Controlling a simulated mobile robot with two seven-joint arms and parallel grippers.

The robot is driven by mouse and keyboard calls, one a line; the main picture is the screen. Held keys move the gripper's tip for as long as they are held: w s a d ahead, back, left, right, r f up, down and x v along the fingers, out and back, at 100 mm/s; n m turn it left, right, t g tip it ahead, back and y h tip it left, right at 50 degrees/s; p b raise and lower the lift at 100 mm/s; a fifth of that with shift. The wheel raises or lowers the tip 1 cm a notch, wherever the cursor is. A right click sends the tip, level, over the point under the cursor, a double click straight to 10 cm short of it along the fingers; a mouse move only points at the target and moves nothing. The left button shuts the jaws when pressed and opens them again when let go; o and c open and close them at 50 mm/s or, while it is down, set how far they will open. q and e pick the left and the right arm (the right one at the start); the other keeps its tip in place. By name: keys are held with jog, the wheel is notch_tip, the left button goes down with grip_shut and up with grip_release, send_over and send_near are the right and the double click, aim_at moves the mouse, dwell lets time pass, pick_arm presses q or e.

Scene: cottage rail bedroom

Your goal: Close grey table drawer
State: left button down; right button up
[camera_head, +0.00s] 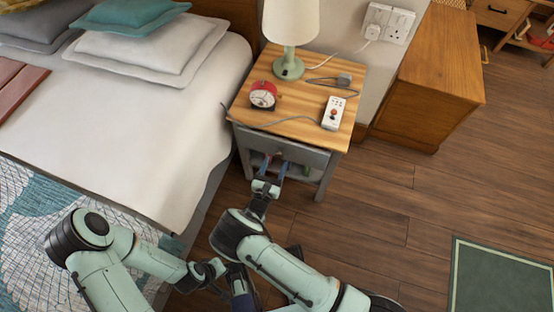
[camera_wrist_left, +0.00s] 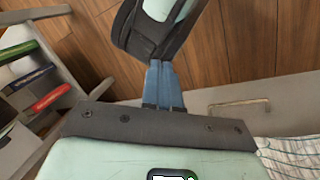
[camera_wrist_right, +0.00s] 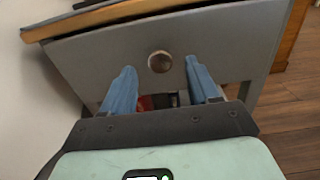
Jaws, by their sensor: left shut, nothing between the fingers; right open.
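The grey bedside table (camera_head: 325,180) has a wooden top and a grey drawer (camera_head: 308,157) just under it. The drawer front also shows in the right wrist view (camera_wrist_right: 225,45), with a round metal knob (camera_wrist_right: 159,61). I cannot tell how far the drawer stands out. My right gripper (camera_head: 274,167) is open in front of the drawer. In the right wrist view its blue fingers (camera_wrist_right: 160,80) stand apart, one on each side of and slightly below the knob. My left gripper (camera_wrist_left: 164,72) is shut and empty, low beside the right arm.
The bed (camera_head: 150,130) is close on the left. A wooden cabinet (camera_head: 425,80) stands at the right. Open floor (camera_head: 385,215) lies right of the table.

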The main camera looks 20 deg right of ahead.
aim_at(279, 156)
pick_arm(q)
jog(key=shift+w+a+f, duration=0.2)
jog(key=shift+w+f, duration=0.05)
jog(key=shift+w, duration=0.2)
pick_arm(e)
jog(key=shift+x, duration=1.5)
